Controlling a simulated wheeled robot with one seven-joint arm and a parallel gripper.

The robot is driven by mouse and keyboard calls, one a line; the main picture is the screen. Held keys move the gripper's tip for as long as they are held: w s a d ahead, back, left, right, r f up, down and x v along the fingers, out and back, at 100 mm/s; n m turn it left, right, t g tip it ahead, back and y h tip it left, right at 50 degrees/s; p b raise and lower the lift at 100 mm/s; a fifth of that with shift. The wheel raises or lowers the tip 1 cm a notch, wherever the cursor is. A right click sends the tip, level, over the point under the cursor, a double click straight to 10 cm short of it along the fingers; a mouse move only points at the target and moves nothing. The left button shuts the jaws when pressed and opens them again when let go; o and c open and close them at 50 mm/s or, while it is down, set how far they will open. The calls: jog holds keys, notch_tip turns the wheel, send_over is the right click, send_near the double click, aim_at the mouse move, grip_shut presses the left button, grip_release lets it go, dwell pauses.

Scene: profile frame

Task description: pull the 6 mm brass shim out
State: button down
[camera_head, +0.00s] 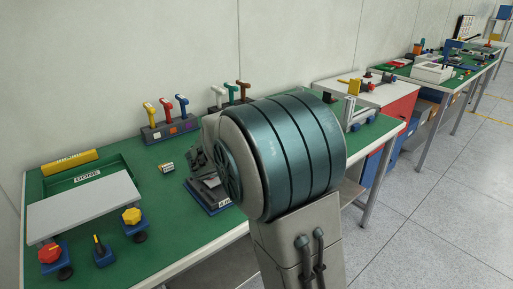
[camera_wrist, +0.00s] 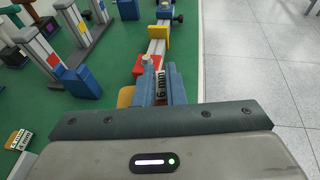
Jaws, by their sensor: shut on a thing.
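In the wrist view, a small plate labelled 6 mm (camera_wrist: 161,83) stands between blue-grey pieces just ahead of my gripper (camera_wrist: 162,96). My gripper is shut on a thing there. That thing looks like the shim, but its grip faces are mostly hidden. A tan, brass-coloured piece (camera_wrist: 125,97) shows just left of the jaws. A light profile bar (camera_wrist: 156,47) with a red block (camera_wrist: 147,66) and a yellow block (camera_wrist: 154,30) runs away beyond them. In the head view, my large teal arm housing hides the gripper and the shim.
A grey plate (camera_head: 84,205), coloured knobs and a small labelled block (camera_head: 166,168) are nearby. Lever racks (camera_head: 170,130) stand by the wall. Posts (camera_wrist: 42,48) stand left of my gripper.

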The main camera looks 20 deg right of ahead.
jog(key=s, duration=0.1)
jog(key=s+d, duration=0.1)
jog(key=s, duration=0.3)
jog(key=shift+d+b, duration=0.3)
